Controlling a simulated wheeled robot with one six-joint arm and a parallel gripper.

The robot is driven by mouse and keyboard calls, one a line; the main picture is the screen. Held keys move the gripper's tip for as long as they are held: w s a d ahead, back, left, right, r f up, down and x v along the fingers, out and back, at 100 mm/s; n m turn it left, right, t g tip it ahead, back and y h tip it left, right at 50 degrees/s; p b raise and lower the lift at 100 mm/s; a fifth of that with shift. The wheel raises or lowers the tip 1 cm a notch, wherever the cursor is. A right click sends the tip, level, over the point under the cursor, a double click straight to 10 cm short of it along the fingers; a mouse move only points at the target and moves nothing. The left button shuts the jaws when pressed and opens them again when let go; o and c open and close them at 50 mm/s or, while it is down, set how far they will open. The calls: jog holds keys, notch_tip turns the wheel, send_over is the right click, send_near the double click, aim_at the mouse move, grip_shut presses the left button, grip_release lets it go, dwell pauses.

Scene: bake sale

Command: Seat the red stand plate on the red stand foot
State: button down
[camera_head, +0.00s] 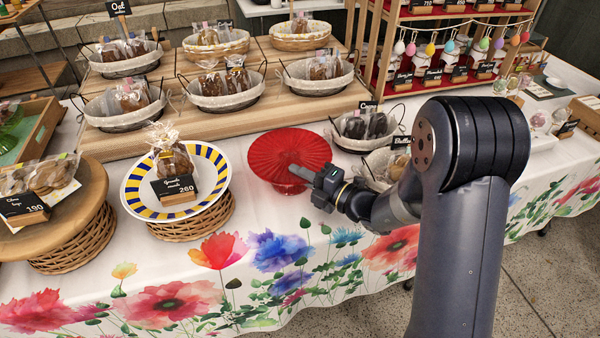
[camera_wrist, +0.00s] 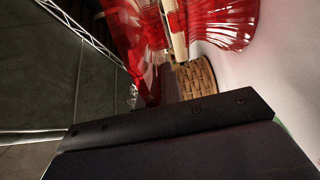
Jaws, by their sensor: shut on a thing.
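The red stand plate (camera_head: 285,152) is a ribbed red disc, roughly level over the white cloth. The red stand foot (camera_head: 291,188) shows only as a sliver below its near rim. My gripper (camera_head: 303,172) reaches in from the right, shut on the plate's near right edge. In the wrist view, turned sideways, the flared, ribbed foot (camera_wrist: 222,28) stands on the cloth, and the red plate (camera_wrist: 135,45) shows to its left. The contact between plate and foot is hidden, so I cannot tell whether they touch.
A blue-and-yellow striped plate (camera_head: 135,190) on a wicker base (camera_head: 196,222) stands close on the left. Lined baskets (camera_head: 225,100) on wooden risers stand behind. Another basket (camera_head: 376,165) is just right of my gripper. The flowered cloth in front (camera_head: 270,250) is clear.

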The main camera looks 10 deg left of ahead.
jog(key=shift+f+b, duration=0.5)
jog(key=shift+f, duration=0.35)
jog(key=c, duration=1.5)
grip_release()
jog(key=v, duration=1)
jog(key=shift+s+d+p, duration=0.15)
jog(key=shift+d+p, duration=0.25)
jog(key=shift+a, duration=0.15)
jog(key=x, duration=1)
jog(key=shift+w+a+r, duration=0.2)
jog(key=shift+a+r, duration=0.1)
jog(key=shift+r, duration=0.2)
